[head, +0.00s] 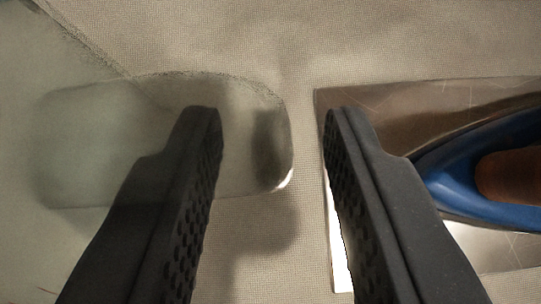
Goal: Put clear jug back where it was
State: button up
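A clear, see-through thing, which looks like the clear jug (85,125), lies at the left of the head view. Its rounded end reaches right into the gap between my fingers in the picture. A curved edge at the upper left seems to be more of it, cut off by the frame. My gripper (270,110) is open, with its two dark ridged fingers apart. The left finger overlaps the clear shape in the picture; I cannot tell whether they touch. The right finger is apart from it. No grip on the jug shows.
A shiny scratched metal plate (400,95) lies at the right, under the right finger in the picture. A blue thing (450,170) with a brown part (510,175) is on it. The pale woven cloth surface (300,35) is clear at the top.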

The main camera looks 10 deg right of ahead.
jog(key=v, duration=1.2)
jog(key=w+d+r+n+t+y, duration=0.1)
jog(key=w+d+r, duration=0.1)
jog(key=d+r, duration=0.35)
jog(key=w+d+r+y, duration=0.1)
jog(key=w+d+r, duration=0.25)
jog(key=r, duration=0.35)
jog(key=s+d+r+n+t+y, duration=0.1)
jog(key=s+d+r+n+t, duration=0.1)
jog(key=d+r, duration=1)
jog(key=s+d+r+n+t, duration=0.2)
jog(key=s+d+r+t, duration=0.2)
jog(key=d+r, duration=0.9)
notch_tip(320, 180, up, 2)
jog(key=shift+s+n+y, duration=0.3)
jog(key=shift+s+y, duration=0.1)
jog(key=shift+s, duration=0.5)
